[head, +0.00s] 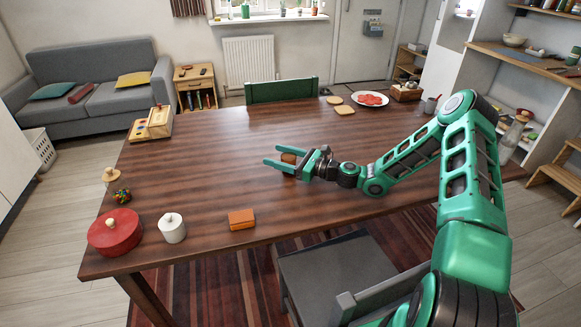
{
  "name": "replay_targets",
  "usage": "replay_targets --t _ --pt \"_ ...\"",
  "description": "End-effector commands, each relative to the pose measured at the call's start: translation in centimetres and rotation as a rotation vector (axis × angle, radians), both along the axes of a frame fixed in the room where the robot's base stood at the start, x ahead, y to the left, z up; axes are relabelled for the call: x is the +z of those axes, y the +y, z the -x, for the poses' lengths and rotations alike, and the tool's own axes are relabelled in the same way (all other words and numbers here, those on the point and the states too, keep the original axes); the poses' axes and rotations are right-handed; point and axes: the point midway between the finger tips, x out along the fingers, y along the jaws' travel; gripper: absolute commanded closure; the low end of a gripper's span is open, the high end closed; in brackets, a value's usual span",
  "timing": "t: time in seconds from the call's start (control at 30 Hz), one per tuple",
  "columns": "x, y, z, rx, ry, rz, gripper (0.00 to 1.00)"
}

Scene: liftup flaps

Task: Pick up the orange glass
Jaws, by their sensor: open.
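My gripper (272,155) is open over the middle of the wooden table (190,160), its green fingers pointing left. A small brownish-orange round thing (288,158) shows between the fingers; it is partly hidden by them. It may be the orange glass, but it is too small to tell, and I cannot tell whether the fingers touch it. No other thing in view is clearly an orange glass.
An orange-brown block (241,219), a white lidded pot (172,228) and a red lidded pot (115,232) stand near the front left edge. A wooden box (152,124) is at left. A plate with red slices (370,99) is at back. A chair (335,275) stands in front.

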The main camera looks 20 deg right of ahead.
Motion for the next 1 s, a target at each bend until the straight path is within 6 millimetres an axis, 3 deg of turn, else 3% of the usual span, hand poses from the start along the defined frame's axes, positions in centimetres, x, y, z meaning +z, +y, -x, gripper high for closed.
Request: replay_targets --t 0.13,0.3,0.33,0.73,1.0 --pt "0.0 -0.1 0.0 -0.001 0.000 0.000 0.39" --pt "0.0 -0.2 0.0 -0.002 0.000 0.000 0.80" --pt "0.0 -0.2 0.0 -0.002 0.000 0.000 0.82" --pt "0.5 -0.3 0.0 -0.002 -0.001 0.001 0.82" --pt "3.8 -0.2 0.0 -0.002 -0.004 0.002 0.82"
